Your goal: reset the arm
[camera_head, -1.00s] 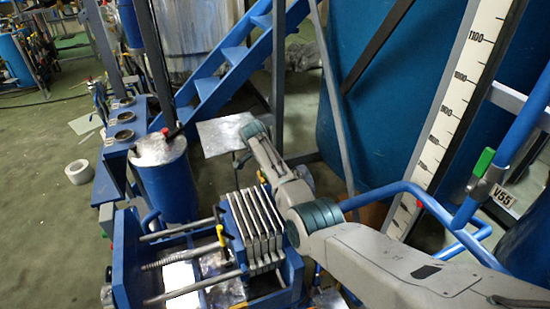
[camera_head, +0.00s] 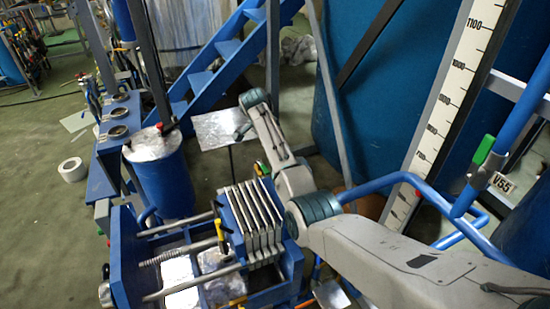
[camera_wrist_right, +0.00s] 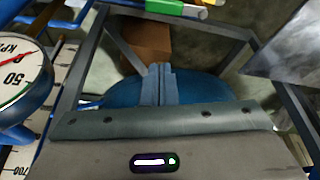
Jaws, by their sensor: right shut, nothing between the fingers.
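My right arm (camera_head: 390,258) comes in from the lower right of the head view. It bends at a teal joint and reaches up and left, past the filter press, over the floor. My left gripper is in neither view.
The blue filter press (camera_head: 262,225) and a blue drum (camera_head: 162,182) stand left of the arm. Blue stairs (camera_head: 222,65) rise behind. A blue pipe (camera_head: 400,182), valve V55 and a scale board (camera_head: 440,110) are close on the right. A gauge (camera_wrist_right: 18,80) shows in the wrist view.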

